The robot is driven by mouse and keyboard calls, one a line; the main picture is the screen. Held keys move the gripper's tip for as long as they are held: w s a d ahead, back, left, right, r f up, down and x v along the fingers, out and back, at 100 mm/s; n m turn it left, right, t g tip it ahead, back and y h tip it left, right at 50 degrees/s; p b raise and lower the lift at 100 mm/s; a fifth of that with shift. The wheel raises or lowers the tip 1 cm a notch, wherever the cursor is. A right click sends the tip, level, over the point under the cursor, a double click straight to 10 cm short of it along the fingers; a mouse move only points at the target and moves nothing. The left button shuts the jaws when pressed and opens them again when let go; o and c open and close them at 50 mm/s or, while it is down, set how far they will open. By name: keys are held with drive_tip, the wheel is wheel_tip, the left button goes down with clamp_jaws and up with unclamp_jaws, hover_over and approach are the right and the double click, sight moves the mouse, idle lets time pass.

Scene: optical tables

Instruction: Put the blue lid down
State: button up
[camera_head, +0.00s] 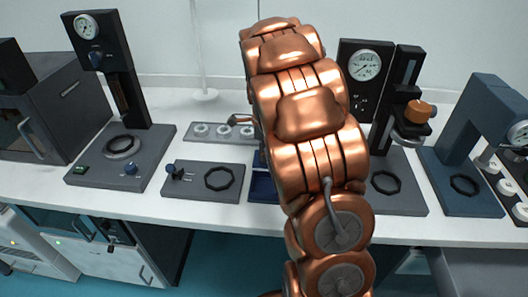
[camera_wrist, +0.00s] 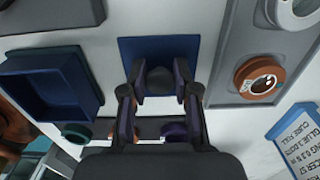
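The blue lid (camera_wrist: 160,48) shows in the wrist view as a flat blue square with a dark round knob. My gripper (camera_wrist: 160,84) has its two fingers closed on either side of the knob. I cannot tell whether the lid touches the white table or is held above it. An open blue box (camera_wrist: 48,88) stands to the left of the lid in the wrist view. In the head view part of a blue box (camera_head: 263,187) shows beside my copper arm, which hides my gripper and the lid.
A grey tray (camera_wrist: 226,62) with an orange-brown round piece (camera_wrist: 260,78) lies right of the lid. A blue text panel (camera_wrist: 300,138) is at lower right. A dark grey tray (camera_wrist: 50,14) is at upper left. Gauge stands (camera_head: 112,75) rise from the bench in the head view.

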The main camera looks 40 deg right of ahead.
drive_tip(key=o, duration=0.4)
drive_tip(key=shift+r+b, duration=1)
drive_tip(key=shift+r, duration=5.15)
drive_tip(key=s+a+f+n, duration=0.2)
drive_tip(key=s+a+n, duration=0.5)
drive_tip(key=s, duration=0.3)
drive_tip(key=s+a+f+n+g, duration=0.1)
drive_tip(key=s+a+f+n, duration=0.1)
drive_tip(key=s+a+n, duration=0.4)
drive_tip(key=s+a+f+n, duration=0.2)
drive_tip(key=s+a+n, duration=0.5)
drive_tip(key=s+n, duration=0.6)
drive_tip(key=shift+s+a+f+g, duration=0.15)
drive_tip(key=shift+s+g, duration=0.05)
drive_tip(key=shift+s, duration=0.25)
drive_tip(key=shift+s+a+f+g, duration=0.15)
drive_tip(key=shift+s+g, duration=0.05)
drive_tip(key=shift+s, duration=0.25)
